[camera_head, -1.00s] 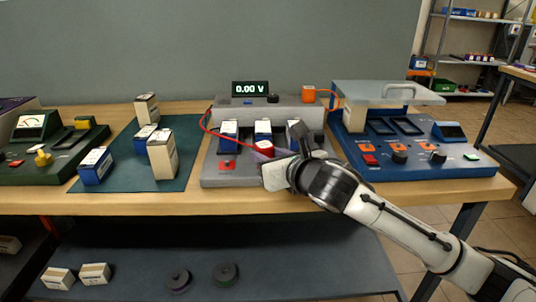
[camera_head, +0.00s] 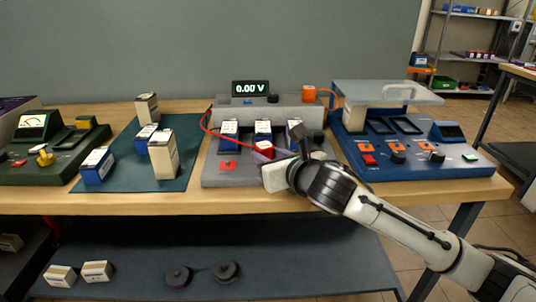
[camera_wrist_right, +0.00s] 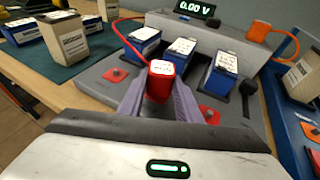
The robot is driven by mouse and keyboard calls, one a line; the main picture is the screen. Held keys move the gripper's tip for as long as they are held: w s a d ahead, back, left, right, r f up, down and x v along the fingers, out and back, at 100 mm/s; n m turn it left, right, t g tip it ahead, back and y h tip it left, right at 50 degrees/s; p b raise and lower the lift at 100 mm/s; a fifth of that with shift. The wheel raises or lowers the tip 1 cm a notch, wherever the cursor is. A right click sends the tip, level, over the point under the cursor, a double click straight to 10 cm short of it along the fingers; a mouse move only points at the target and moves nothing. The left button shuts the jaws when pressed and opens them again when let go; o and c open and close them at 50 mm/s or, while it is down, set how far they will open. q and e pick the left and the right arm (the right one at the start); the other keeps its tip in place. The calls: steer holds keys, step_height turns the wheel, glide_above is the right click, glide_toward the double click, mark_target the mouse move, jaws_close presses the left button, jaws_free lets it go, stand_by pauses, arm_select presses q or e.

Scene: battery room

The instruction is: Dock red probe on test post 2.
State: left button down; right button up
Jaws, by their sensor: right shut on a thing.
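The red probe (camera_head: 265,146) has a white top label, and a red cable runs from it to the left and back. In the right wrist view the probe (camera_wrist_right: 161,78) stands between the two purple fingers of my right gripper (camera_wrist_right: 158,100), which is shut on it. In the head view my right gripper (camera_head: 268,156) is at the front middle of the grey test station (camera_head: 212,177). Red pads with dark posts show left of the probe (camera_wrist_right: 116,75) and right of it (camera_wrist_right: 208,115). The pad between them is hidden by the probe and fingers. My left gripper is not in view.
Blue batteries (camera_head: 229,132) stand in the station's slots behind the probe. A display (camera_head: 250,88) reads 0.00 V. An orange block (camera_head: 309,93) with an orange cable sits at the back. A blue station (camera_head: 450,163) is right, a green mat (camera_head: 190,183) with batteries left.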

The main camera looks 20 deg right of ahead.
steer(key=shift+f, duration=0.6)
steer(key=o, duration=0.8)
